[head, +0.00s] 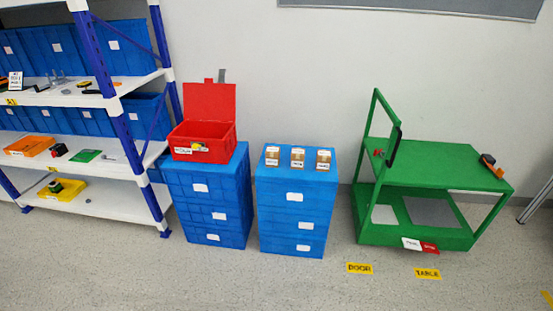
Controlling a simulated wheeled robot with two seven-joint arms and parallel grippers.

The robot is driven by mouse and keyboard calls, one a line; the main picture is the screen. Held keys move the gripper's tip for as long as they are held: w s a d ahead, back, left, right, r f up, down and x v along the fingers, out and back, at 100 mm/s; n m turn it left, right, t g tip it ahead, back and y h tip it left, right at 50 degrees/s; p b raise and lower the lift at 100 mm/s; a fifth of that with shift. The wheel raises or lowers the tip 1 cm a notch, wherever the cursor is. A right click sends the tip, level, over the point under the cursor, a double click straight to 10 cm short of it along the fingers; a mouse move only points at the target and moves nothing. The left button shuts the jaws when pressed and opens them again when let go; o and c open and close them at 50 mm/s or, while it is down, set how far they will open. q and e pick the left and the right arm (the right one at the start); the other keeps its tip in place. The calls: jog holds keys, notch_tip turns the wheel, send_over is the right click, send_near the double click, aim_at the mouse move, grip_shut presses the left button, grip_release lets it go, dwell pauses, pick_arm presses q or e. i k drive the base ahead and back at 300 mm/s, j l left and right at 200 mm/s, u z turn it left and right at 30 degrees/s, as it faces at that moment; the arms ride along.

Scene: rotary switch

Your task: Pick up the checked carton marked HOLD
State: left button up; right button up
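Three small brown cartons stand in a row on top of the right blue crate stack (295,215): a left carton (272,152), a middle carton (297,154) and a right carton (323,156). Each has a white label low on its front. The print is too small to read, so I cannot tell which one is marked HOLD. No checked pattern can be made out on them. They stand apart with narrow gaps between them. Neither of my grippers is in the head view.
An open red box (204,132) stands on the left blue crate stack (207,200). A blue-and-white shelf (85,98) with bins and tools is at the left. A green cart (440,160) stands at the right. The floor in front is clear, with yellow DOOR and TABLE signs (359,268).

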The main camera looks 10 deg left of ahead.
aim_at(272, 153)
jog(key=i+j+z, duration=0.15)
jog(key=i+j, duration=0.2)
jog(key=i, duration=0.15)
jog(key=i+j+z, duration=0.15)
jog(key=i+j, duration=0.2)
jog(key=i, duration=0.1)
